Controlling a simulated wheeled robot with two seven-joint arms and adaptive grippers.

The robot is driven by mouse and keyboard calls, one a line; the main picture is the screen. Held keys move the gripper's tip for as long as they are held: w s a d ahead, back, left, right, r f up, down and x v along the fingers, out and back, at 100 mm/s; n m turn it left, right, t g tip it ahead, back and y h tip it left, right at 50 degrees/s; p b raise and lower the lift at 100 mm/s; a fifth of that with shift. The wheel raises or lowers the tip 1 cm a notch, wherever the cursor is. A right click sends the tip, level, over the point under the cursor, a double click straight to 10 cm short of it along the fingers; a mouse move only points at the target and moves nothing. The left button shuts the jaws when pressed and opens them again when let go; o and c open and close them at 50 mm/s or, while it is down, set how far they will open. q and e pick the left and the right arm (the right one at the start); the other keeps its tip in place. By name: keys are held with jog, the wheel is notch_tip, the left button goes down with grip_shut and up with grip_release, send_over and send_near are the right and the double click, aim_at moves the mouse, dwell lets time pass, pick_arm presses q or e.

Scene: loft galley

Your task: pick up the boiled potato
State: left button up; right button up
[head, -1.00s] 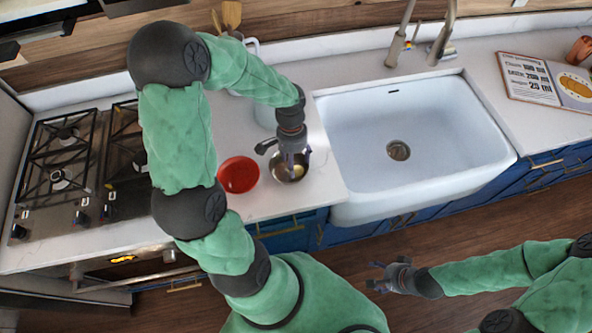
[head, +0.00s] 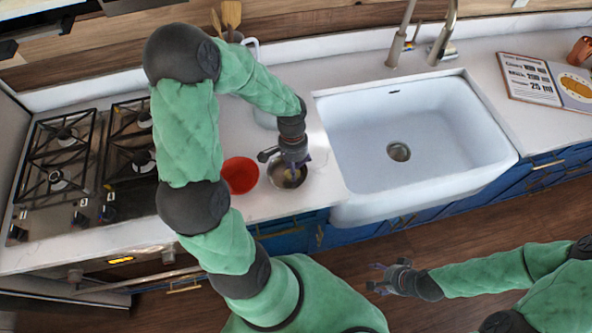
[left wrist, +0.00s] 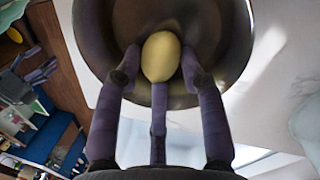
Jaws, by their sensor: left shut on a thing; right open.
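The boiled potato (left wrist: 161,57) is pale yellow and oval, and it shows in the left wrist view inside a dark metal bowl (left wrist: 235,50). My left gripper (left wrist: 158,75) reaches into the bowl with its fingers around the potato, shut on it. In the head view the metal bowl (head: 276,180) stands on the counter near its front edge, and my left gripper (head: 291,170) points down into it. The potato is mostly hidden there. My right gripper (head: 380,280) is open and empty, out over the floor in front of the counter.
A red bowl (head: 240,175) stands just left of the metal bowl. The white sink (head: 430,125) lies to the right, with a faucet (head: 443,35) behind it. A gas stove (head: 60,165) is at the far left. A recipe book (head: 540,80) lies at the right.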

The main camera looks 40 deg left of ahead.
pick_arm(q)
jog(key=shift+r, duration=0.2)
notch_tip(320, 180, up, 12)
jog(key=s+a+p, duration=0.2)
jog(key=p, duration=0.2)
jog(key=s+a+f+b, duration=0.1)
jog(key=s+a+f, duration=0.1)
jog(key=s+a, duration=0.7)
jog(key=shift+s+f, duration=0.3)
jog(key=shift+s, duration=0.15)
jog(key=shift+a+f, duration=0.1)
dwell(0.5)
jog(key=shift+f+b, duration=1.6)
jog(key=shift+f, duration=0.45)
